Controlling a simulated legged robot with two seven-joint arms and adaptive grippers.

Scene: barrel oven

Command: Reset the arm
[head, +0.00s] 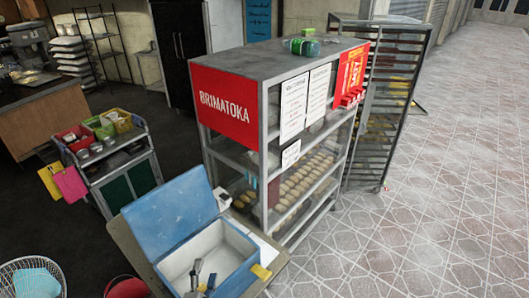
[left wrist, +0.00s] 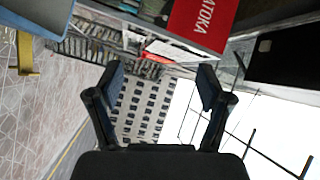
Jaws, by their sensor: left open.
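Through the gap I see a distant building and bright sky. My right gripper is in neither view.
The cooler's lid stands open, beside a metal shelf cabinet (head: 257,72) with bread and a red sign. A tall rack (head: 388,95) stands behind it. A cart (head: 108,160) with coloured bins is at left. The paved ground (head: 440,200) at right is clear.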

